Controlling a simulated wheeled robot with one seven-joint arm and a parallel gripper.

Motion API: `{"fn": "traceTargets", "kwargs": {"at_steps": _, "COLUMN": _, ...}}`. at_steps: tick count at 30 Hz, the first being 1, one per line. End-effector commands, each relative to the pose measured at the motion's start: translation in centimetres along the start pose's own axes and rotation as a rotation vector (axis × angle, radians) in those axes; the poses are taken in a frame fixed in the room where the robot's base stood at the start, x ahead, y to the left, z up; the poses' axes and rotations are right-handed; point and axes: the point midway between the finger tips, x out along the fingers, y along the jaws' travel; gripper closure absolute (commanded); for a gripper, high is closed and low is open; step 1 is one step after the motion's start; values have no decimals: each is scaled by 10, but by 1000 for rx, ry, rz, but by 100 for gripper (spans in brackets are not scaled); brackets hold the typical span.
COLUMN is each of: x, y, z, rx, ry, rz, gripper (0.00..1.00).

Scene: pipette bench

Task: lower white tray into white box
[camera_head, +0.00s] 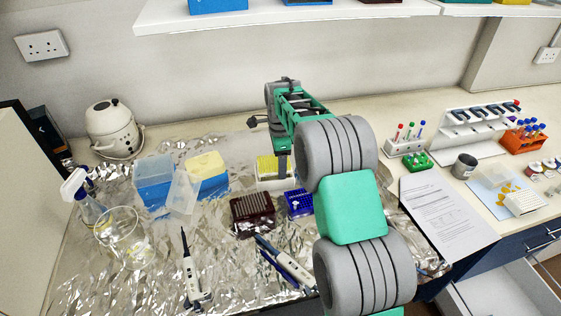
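My arm reaches from the bottom right to the back of the foil-covered bench. My gripper (283,170) points down there, mostly hidden by my own arm; I cannot tell whether it is open or shut. Below it is a pale box with a yellow top (266,168), partly hidden behind the arm and finger. I cannot tell whether the two touch, or whether this is the task's white box or tray. A small white rack (524,202) lies at the far right, well apart from my gripper.
A dark red rack (252,213) and a blue rack (298,203) stand in front of the yellow-topped box. Blue boxes (155,192) with a tilted clear lid (183,194) stand left. Pipettes (191,272) lie in front. A shelf (290,14) hangs above.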

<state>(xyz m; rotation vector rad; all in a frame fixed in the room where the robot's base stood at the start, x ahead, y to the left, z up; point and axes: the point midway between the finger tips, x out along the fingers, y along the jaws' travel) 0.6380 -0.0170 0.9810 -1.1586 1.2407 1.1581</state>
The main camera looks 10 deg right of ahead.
Motion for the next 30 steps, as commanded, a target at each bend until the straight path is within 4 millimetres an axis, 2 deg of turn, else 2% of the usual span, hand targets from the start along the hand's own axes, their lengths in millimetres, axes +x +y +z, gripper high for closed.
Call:
{"fn": "traceTargets", "kwargs": {"at_steps": 11, "x": 3, "y": 0, "z": 0, "rx": 0, "ry": 0, "rz": 0, "gripper": 74}}
{"fn": "traceTargets", "kwargs": {"at_steps": 26, "x": 19, "y": 2, "z": 0, "rx": 0, "ry": 0, "rz": 7, "gripper": 73}}
{"fn": "traceTargets", "kwargs": {"at_steps": 27, "x": 20, "y": 2, "z": 0, "rx": 0, "ry": 0, "rz": 8, "gripper": 31}}
{"fn": "traceTargets", "kwargs": {"at_steps": 30, "x": 21, "y": 3, "z": 0, "rx": 0, "ry": 0, "rz": 12, "gripper": 23}}
